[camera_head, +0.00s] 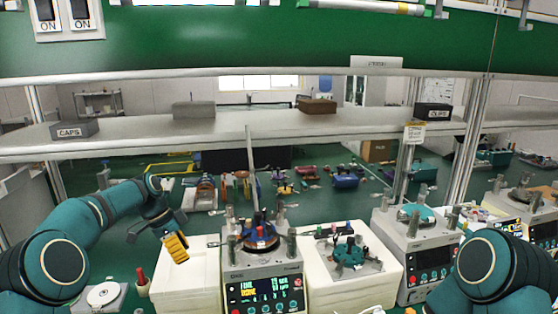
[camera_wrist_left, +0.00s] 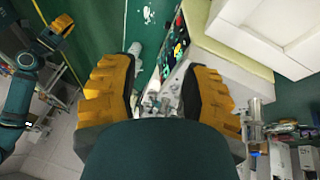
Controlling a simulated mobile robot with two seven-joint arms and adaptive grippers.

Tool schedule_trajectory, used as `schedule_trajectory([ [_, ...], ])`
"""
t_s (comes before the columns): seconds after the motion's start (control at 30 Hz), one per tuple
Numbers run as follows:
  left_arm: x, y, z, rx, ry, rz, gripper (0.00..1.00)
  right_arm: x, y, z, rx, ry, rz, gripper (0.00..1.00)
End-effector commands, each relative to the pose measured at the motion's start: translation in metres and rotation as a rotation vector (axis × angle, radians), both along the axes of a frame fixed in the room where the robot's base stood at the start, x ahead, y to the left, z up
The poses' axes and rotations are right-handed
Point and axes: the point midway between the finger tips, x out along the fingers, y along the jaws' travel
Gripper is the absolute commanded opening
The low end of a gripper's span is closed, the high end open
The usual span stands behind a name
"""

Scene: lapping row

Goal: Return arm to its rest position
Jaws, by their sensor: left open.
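My left arm reaches in from the left in the head view, with its elbow raised and bent. My left gripper (camera_head: 175,247) has yellow finger pads and hangs beside the white block at the left of the bench. In the left wrist view my left gripper (camera_wrist_left: 158,90) has its two fingers wide apart, with nothing held between them. In the head view only the teal upper part of my right arm shows, at the lower right. A teal arm with a yellow-padded gripper (camera_wrist_left: 55,32) at the upper left of the left wrist view looks like my right one; its opening is unclear.
A white block (camera_head: 188,290) stands close to the left gripper. A lapping machine (camera_head: 264,285) with a lit panel is right of it, and another machine (camera_head: 430,255) stands further right. A grey shelf (camera_head: 240,131) spans above. A red-tipped bottle (camera_head: 142,280) stands near the left arm.

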Motion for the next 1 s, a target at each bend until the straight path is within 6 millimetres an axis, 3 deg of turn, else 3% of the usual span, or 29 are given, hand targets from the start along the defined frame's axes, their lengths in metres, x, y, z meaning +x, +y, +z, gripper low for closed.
schedule_trajectory([
  [0.03, -0.001, -0.010, -0.024, 0.003, 0.016, 0.032, 0.47, 0.000, 0.000, -0.006, 0.000, 0.000, 0.000, 0.00],
  [0.27, -0.019, -0.059, -0.130, 0.020, 0.072, 0.264, 0.47, 0.000, 0.001, -0.025, -0.003, 0.003, 0.002, 0.00],
  [0.47, -0.070, -0.105, -0.235, 0.029, 0.135, 0.540, 0.47, -0.001, 0.002, -0.046, -0.004, 0.006, 0.003, 0.00],
  [0.6, -0.124, -0.130, -0.293, 0.029, 0.181, 0.740, 0.47, -0.002, 0.003, -0.061, -0.006, 0.009, 0.004, 0.00],
  [0.8, -0.213, -0.152, -0.350, 0.024, 0.243, 1.024, 0.47, -0.003, 0.004, -0.080, -0.009, 0.013, 0.006, 0.00],
  [1.0, -0.279, -0.157, -0.368, 0.012, 0.280, 1.229, 0.47, -0.004, 0.004, -0.092, -0.010, 0.014, 0.006, 0.00],
])
